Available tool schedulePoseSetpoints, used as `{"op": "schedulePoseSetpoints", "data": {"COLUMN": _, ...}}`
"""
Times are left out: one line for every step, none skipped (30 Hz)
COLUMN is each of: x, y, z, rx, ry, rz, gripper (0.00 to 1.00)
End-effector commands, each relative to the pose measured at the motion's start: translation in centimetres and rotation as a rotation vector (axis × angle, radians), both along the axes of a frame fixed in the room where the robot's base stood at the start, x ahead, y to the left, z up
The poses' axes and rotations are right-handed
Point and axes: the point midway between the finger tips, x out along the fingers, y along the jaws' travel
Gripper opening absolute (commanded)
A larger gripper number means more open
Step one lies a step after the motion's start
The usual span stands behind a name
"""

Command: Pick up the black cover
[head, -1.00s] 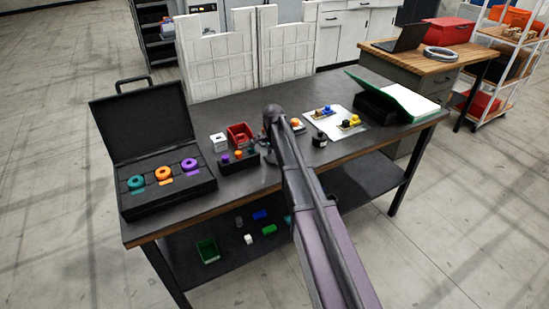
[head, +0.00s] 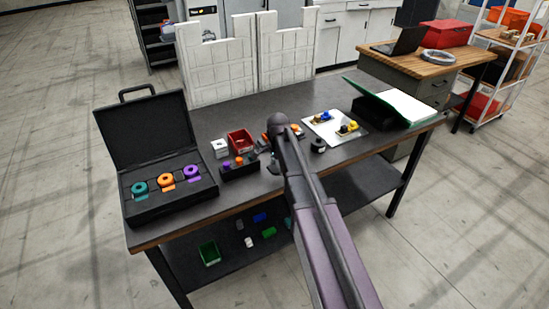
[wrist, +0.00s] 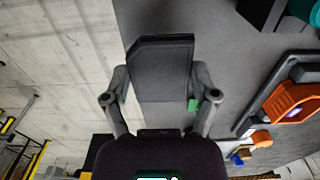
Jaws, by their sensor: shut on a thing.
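The black cover (wrist: 163,55) shows in the wrist view as a dark, flat-faced piece with a slanted corner. My gripper (wrist: 161,80) is shut on it, with one finger on each side. The cover's lower part is hidden by the gripper body. In the head view my arm hides the gripper and most or all of the cover, near the front edge of the dark table (head: 340,163).
An open black case (head: 140,212) with coloured rings stands at the table's left. A red bin (head: 240,142), a white block (head: 219,149) and a dark holder (head: 240,172) are left of my arm. A white sheet (head: 345,135) and a green folder (head: 405,103) lie right.

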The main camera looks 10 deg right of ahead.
Motion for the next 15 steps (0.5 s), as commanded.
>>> {"op": "schedulePoseSetpoints", "data": {"x": -1.8, "y": -0.1, "z": 0.2, "rx": 0.000, "ry": 0.000, "rz": 0.000, "gripper": 0.43}}
{"op": "schedulePoseSetpoints", "data": {"x": -2.5, "y": -0.1, "z": 0.3, "rx": 0.000, "ry": 0.000, "rz": 0.000, "gripper": 0.43}}
{"op": "schedulePoseSetpoints", "data": {"x": -3.3, "y": -0.2, "z": 0.4, "rx": 0.000, "ry": 0.000, "rz": 0.000, "gripper": 0.43}}
{"op": "schedulePoseSetpoints", "data": {"x": -3.9, "y": -0.2, "z": 0.4, "rx": 0.000, "ry": 0.000, "rz": 0.000, "gripper": 0.43}}
{"op": "schedulePoseSetpoints", "data": {"x": -4.5, "y": -0.2, "z": 0.5, "rx": 0.000, "ry": 0.000, "rz": 0.000, "gripper": 0.43}}
{"op": "schedulePoseSetpoints", "data": {"x": -5.2, "y": -0.2, "z": 0.5, "rx": 0.000, "ry": 0.000, "rz": 0.000, "gripper": 0.43}}
{"op": "schedulePoseSetpoints", "data": {"x": -5.7, "y": -0.3, "z": 0.6, "rx": 0.000, "ry": 0.000, "rz": 0.000, "gripper": 0.43}}
{"op": "schedulePoseSetpoints", "data": {"x": -6.1, "y": -0.3, "z": 0.6, "rx": 0.000, "ry": 0.000, "rz": 0.000, "gripper": 0.43}}
{"op": "schedulePoseSetpoints", "data": {"x": -6.7, "y": -0.3, "z": 0.7, "rx": 0.000, "ry": 0.000, "rz": 0.000, "gripper": 0.43}}
{"op": "schedulePoseSetpoints", "data": {"x": -7.1, "y": -0.3, "z": 0.7, "rx": 0.000, "ry": 0.000, "rz": 0.000, "gripper": 0.43}}
{"op": "schedulePoseSetpoints", "data": {"x": -7.4, "y": -0.4, "z": 0.7, "rx": 0.000, "ry": 0.000, "rz": 0.000, "gripper": 0.43}}
{"op": "schedulePoseSetpoints", "data": {"x": -7.8, "y": -0.4, "z": 0.8, "rx": 0.000, "ry": 0.000, "rz": 0.000, "gripper": 0.43}}
{"op": "schedulePoseSetpoints", "data": {"x": -8.1, "y": -0.4, "z": 0.8, "rx": 0.000, "ry": 0.000, "rz": 0.000, "gripper": 0.43}}
{"op": "schedulePoseSetpoints", "data": {"x": -8.3, "y": -0.4, "z": 0.8, "rx": 0.000, "ry": 0.000, "rz": 0.000, "gripper": 0.43}}
{"op": "schedulePoseSetpoints", "data": {"x": -8.5, "y": -0.4, "z": 0.8, "rx": 0.000, "ry": 0.000, "rz": 0.000, "gripper": 0.43}}
